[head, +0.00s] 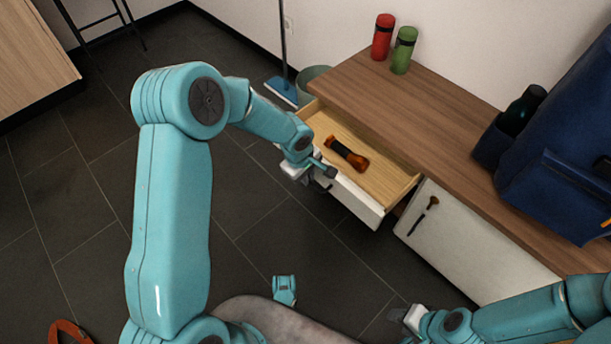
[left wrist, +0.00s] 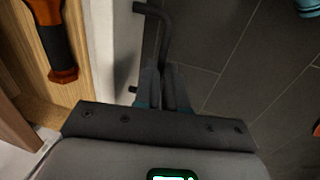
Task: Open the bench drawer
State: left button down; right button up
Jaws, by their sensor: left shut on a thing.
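The bench drawer (head: 357,201) is pulled well out of the wooden-topped bench (head: 425,105), its pale wood inside showing. Its white front also shows in the left wrist view (left wrist: 103,45). My left gripper (head: 325,174) is at the outside of the drawer front. In the left wrist view its fingers (left wrist: 168,88) are shut on the dark bar handle (left wrist: 151,45). An orange and black tool (head: 346,154) lies in the drawer; it also shows in the left wrist view (left wrist: 53,40). My right gripper (head: 408,319) is low at the bottom right; its fingers are unclear.
Red (head: 383,37) and green (head: 403,50) canisters stand on the bench top. A blue backpack (head: 560,140) with a dark bottle stands at the right. A white cabinet door (head: 470,240) is right of the drawer. A blue broom (head: 281,90) and bucket (head: 314,75) stand behind. Dark tiled floor lies left.

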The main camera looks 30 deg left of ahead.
pick_arm(q)
jog(key=shift+w, duration=0.1)
dwell(0.3)
jog(key=c, duration=1.5)
grip_release()
jog(key=s+r+p, duration=0.1)
jog(key=r+p, duration=0.1)
jog(key=r, duration=0.3)
jog(key=s+r+p, duration=0.1)
jog(key=r+p, duration=0.1)
jog(key=r, duration=0.3)
jog(key=s+a+r+p, duration=0.1)
jog(key=r+p, duration=0.1)
jog(key=r, duration=0.4)
